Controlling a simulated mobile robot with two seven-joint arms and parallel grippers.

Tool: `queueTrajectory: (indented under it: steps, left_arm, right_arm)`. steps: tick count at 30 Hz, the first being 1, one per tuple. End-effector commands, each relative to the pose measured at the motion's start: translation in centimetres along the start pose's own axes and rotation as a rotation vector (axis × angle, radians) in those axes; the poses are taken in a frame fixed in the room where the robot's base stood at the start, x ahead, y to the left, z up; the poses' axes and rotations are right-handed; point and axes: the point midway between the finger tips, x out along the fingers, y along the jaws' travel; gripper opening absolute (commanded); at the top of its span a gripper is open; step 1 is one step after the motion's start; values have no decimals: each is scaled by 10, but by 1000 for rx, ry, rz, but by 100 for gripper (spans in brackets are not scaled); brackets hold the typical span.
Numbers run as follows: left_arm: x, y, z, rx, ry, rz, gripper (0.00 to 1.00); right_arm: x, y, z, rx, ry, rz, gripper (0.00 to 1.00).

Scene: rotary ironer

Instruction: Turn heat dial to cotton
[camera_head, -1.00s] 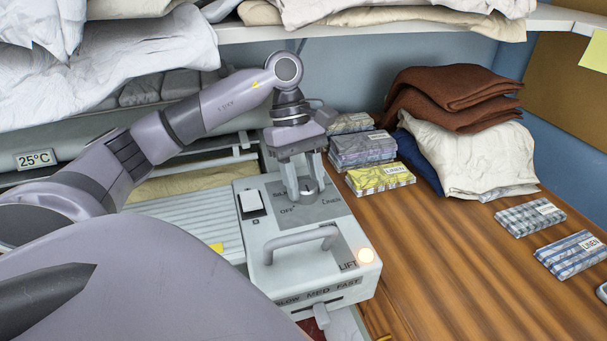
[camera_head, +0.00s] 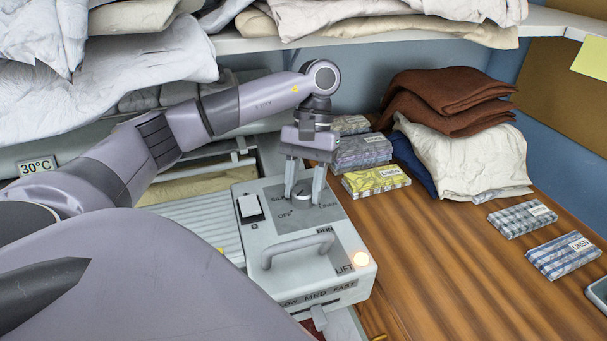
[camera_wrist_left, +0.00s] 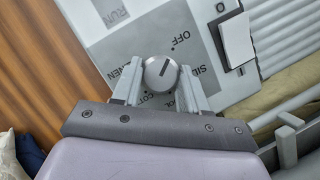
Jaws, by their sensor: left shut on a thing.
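The heat dial (camera_head: 302,190) is a round grey knob on top of the white control box (camera_head: 335,235). It shows closely in the left wrist view (camera_wrist_left: 161,75), where its dark pointer line points up, roughly towards OFF. Labels OFF, SILK and LINEN and partly hidden COTTON and WOOL lettering ring it. My left gripper (camera_head: 304,192) comes down from above with one finger on each side of the dial, shut on it. In the wrist view my left gripper (camera_wrist_left: 162,85) covers part of the lettering. My right gripper is not in view.
A temperature display (camera_head: 38,166) reads 30°C. The box has a lift handle (camera_head: 297,250), a rocker switch (camera_head: 249,207) and a lit lamp (camera_head: 361,259). A shelf (camera_head: 240,44) with cloth hangs above my arm.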

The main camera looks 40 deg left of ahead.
Motion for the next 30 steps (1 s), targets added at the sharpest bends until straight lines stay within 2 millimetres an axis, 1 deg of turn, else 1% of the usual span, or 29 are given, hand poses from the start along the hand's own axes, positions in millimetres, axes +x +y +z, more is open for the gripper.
queueTrajectory:
  steps: [1,10,25,26,27,28,30]
  left_arm:
    - [-4,0,0,22,6,-7,13]
    - [-2,1,0,109,6,-43,13]
    - [-2,1,-1,123,6,-49,13]
    - [-2,1,-1,123,6,-49,53]
    - [-1,1,-1,123,6,-49,66]
    - [-1,1,0,123,5,-49,69]
    - [-1,1,0,123,4,-49,69]
  right_arm:
    - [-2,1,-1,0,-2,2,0]
    - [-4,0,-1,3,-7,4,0]
    - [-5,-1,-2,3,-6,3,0]
    - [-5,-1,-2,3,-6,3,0]
    - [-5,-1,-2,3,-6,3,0]
    - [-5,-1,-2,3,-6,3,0]
    - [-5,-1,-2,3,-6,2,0]
